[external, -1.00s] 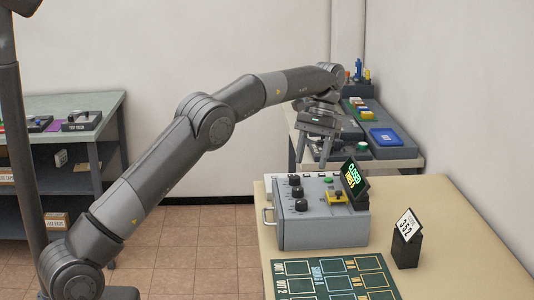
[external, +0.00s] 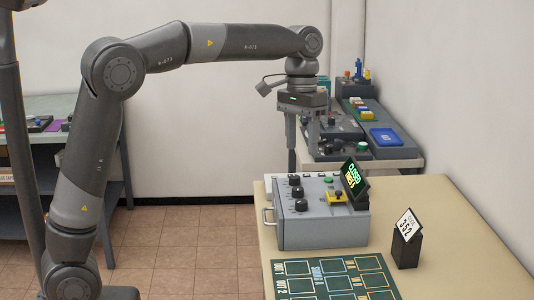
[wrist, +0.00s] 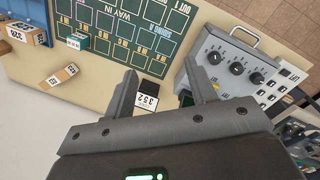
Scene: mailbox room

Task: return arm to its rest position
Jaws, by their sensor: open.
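My gripper (external: 301,142) hangs pointing down in the external view, above and behind the grey control box (external: 322,228). Its two fingers are apart with nothing between them. In the wrist view my gripper (wrist: 165,88) also shows open and empty. The grey control box (wrist: 232,75) lies to the right of the fingers there. My arm is raised, with its elbow high at the left and its forearm running nearly level to the wrist.
The beige table (external: 455,225) holds a green board (external: 328,278) and a black stand with a 352 card (external: 407,243). A back bench (external: 385,152) carries devices and a blue tray (external: 386,137). Small numbered boxes (wrist: 62,76) lie on the table. Tiled floor is clear at left.

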